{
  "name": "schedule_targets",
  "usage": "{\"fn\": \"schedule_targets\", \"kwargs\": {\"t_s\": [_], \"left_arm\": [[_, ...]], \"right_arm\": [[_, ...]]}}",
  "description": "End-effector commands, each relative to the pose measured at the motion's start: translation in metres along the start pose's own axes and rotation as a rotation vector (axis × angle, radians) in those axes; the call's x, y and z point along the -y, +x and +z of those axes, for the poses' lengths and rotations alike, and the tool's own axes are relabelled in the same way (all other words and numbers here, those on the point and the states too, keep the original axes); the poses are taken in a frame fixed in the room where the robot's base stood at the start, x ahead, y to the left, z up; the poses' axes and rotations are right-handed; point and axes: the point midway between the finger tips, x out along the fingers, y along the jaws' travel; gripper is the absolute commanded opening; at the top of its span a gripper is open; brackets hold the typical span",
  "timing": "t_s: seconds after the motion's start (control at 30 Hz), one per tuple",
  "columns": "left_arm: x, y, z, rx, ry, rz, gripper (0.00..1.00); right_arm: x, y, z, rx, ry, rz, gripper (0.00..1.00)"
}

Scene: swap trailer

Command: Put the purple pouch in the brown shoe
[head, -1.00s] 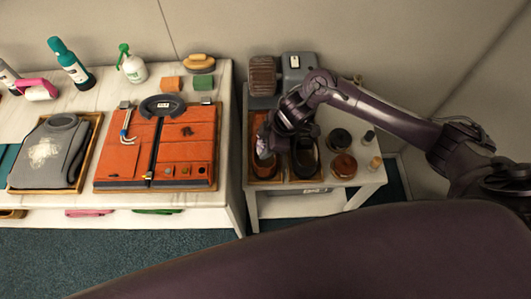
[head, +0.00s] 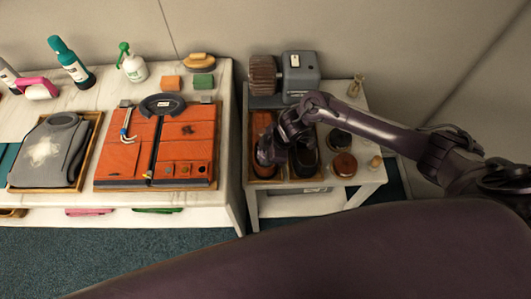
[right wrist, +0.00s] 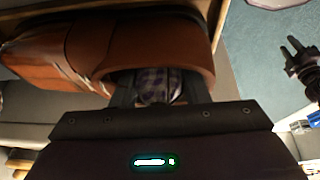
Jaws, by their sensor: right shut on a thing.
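The brown shoe (head: 262,122) stands in a wooden tray on the small white table, partly covered by my right gripper in the head view. It fills the top left of the right wrist view (right wrist: 140,40). My right gripper (head: 268,155) is down at the shoe's opening. It is shut on the purple pouch (right wrist: 155,84), a checked purple and grey piece between the fingers. The pouch shows at the shoe's opening, at least partly inside it; how deep is hidden. My left gripper (right wrist: 296,52) appears open and empty over the floor at the right wrist view's right edge.
A dark shoe (head: 305,160) stands right beside the brown one. Round jars (head: 343,164) and a small bottle (head: 375,162) are to its right. A grey brush machine (head: 300,75) is behind. The marble table (head: 228,120) is at left.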

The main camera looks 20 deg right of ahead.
Motion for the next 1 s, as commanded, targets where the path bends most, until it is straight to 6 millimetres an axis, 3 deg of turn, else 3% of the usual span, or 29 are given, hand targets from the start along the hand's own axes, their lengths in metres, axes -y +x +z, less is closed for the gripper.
{"fn": "schedule_targets", "kwargs": {"t_s": [0.03,0.07,0.13,0.37,0.5,1.0], "left_arm": [[0.000,0.002,0.001,0.001,0.000,0.000,0.36],[0.000,0.002,0.001,0.001,0.000,0.000,0.36],[0.000,0.001,0.001,0.001,0.000,0.000,0.36],[0.000,0.000,0.001,0.001,0.000,0.000,0.36],[0.000,-0.003,0.000,0.001,0.000,0.001,0.36],[0.000,0.001,0.000,0.001,0.000,0.000,0.36]], "right_arm": [[0.001,0.003,0.002,0.002,0.000,-0.002,0.19],[0.001,0.003,0.002,0.002,0.000,-0.002,0.42],[0.001,0.002,0.002,0.002,0.000,-0.002,0.50],[0.001,0.001,0.001,0.002,0.000,-0.002,0.50],[0.000,-0.011,-0.002,0.001,0.000,0.001,0.50],[-0.001,-0.109,-0.002,0.000,-0.001,0.001,0.50]]}}
